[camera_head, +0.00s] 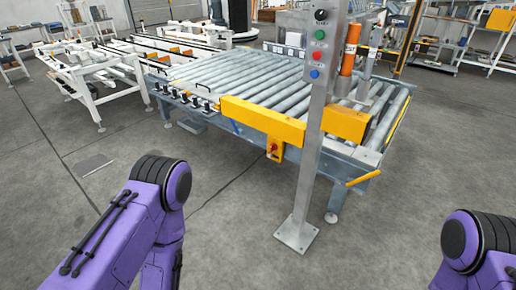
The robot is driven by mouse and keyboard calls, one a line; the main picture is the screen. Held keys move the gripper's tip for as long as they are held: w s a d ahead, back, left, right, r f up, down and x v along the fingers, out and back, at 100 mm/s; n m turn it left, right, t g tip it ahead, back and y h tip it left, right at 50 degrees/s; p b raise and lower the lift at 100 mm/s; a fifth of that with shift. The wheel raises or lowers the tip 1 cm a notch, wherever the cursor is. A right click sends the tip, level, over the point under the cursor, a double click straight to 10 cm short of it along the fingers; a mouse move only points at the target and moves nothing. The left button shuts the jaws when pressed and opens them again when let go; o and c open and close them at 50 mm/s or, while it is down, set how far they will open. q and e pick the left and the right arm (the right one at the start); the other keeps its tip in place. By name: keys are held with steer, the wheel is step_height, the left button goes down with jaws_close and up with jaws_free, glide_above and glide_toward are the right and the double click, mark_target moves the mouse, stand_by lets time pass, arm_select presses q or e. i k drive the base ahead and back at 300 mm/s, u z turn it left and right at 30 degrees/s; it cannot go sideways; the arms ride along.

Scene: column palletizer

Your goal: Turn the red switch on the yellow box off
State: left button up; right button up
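A small red switch (273,147) sits on the front of a yellow box (276,154). The box hangs below the front side rail of the roller conveyor, left of a grey post. The switch is too small to tell which way it is turned. My two purple arms show at the bottom left and bottom right of the head view. Both grippers are outside the picture, and neither arm touches the box.
A grey control post (313,150) with several buttons stands on a floor plate (296,234), right of the box. The roller conveyor (235,75) with yellow guards (262,119) fills the middle. White conveyor frames stand at the left. The grey floor in front is clear.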

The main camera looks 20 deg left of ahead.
mark_target(273, 147)
steer(key=u, duration=0.25)
steer(key=i, duration=1.35)
steer(key=z, duration=0.9)
